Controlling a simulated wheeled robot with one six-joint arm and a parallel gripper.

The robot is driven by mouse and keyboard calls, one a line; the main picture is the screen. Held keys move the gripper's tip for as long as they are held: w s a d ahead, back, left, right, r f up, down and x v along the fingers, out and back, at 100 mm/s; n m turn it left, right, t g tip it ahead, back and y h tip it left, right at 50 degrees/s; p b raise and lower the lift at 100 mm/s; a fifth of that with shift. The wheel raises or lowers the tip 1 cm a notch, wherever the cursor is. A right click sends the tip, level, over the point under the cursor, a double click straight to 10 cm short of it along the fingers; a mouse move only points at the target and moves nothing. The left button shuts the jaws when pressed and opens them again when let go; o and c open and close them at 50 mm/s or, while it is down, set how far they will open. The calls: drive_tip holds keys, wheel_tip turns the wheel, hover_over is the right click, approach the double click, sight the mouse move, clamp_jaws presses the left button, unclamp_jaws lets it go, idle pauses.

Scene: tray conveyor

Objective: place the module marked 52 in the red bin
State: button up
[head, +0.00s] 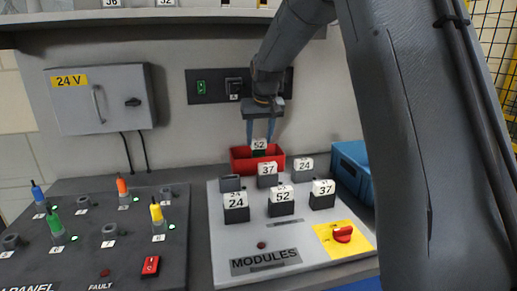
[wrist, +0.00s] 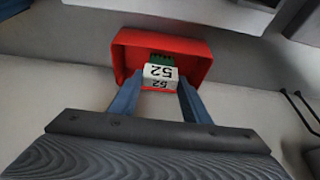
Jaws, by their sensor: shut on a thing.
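My gripper (head: 260,140) points down at the back of the bench, its two blue fingers shut on a module marked 52 (head: 259,145). The held module has a white marked top and a green end, which shows in the wrist view (wrist: 160,73). The red bin (head: 242,164) stands right below it, open at the top. In the wrist view the module overlaps the opening of the red bin (wrist: 133,37). I cannot tell how far its lower end reaches into the bin. Another module marked 52 (head: 282,197) sits on the modules board.
The grey modules board (head: 222,262) holds several modules marked 24 and 37 in front of the red bin. A blue bin (head: 352,165) stands right of it. A panel with coloured plugs (head: 125,258) lies left. A shelf (head: 150,15) runs above.

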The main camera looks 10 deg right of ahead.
sight(259, 147)
drive_tip(key=shift+f+p, duration=0.3)
drive_tip(key=shift+f, duration=1.7)
drive_tip(key=shift+w+f, duration=0.15)
drive_tip(key=shift+f, duration=0.2)
drive_tip(key=shift+f, duration=0.1)
drive_tip(key=o, duration=1.1)
drive_tip(key=shift+c, duration=0.2)
drive_tip(key=b+v, duration=0.1)
drive_tip(key=v, duration=1.1)
